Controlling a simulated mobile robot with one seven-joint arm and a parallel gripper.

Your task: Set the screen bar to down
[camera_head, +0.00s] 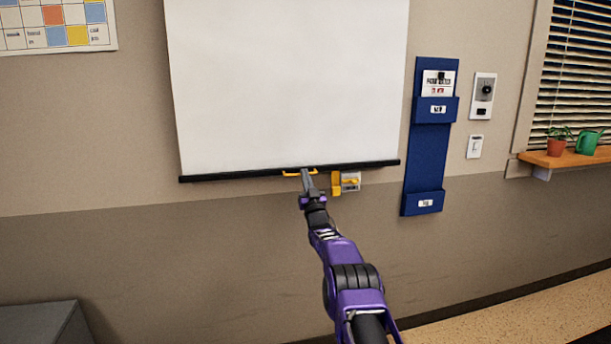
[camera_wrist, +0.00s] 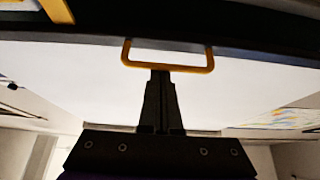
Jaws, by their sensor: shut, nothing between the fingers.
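The white screen (camera_head: 290,80) hangs on the wall, pulled well down. Its black screen bar (camera_head: 230,176) runs along the lower edge, with a yellow loop handle (camera_head: 291,173) near its middle. In the wrist view the bar (camera_wrist: 90,34) crosses the top and the handle (camera_wrist: 197,69) projects from it. My gripper (camera_head: 305,174) is at the handle. In the wrist view its fingertips (camera_wrist: 160,73) are together, meeting the handle's outer rail, with nothing between them. I cannot tell whether they touch it.
A yellow piece and small grey box (camera_head: 351,181) sit on the wall just right of my gripper. A blue wall pocket (camera_head: 428,150), a knob panel (camera_head: 484,96) and a switch (camera_head: 475,146) are farther right. A grey cabinet (camera_head: 40,325) stands lower left.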

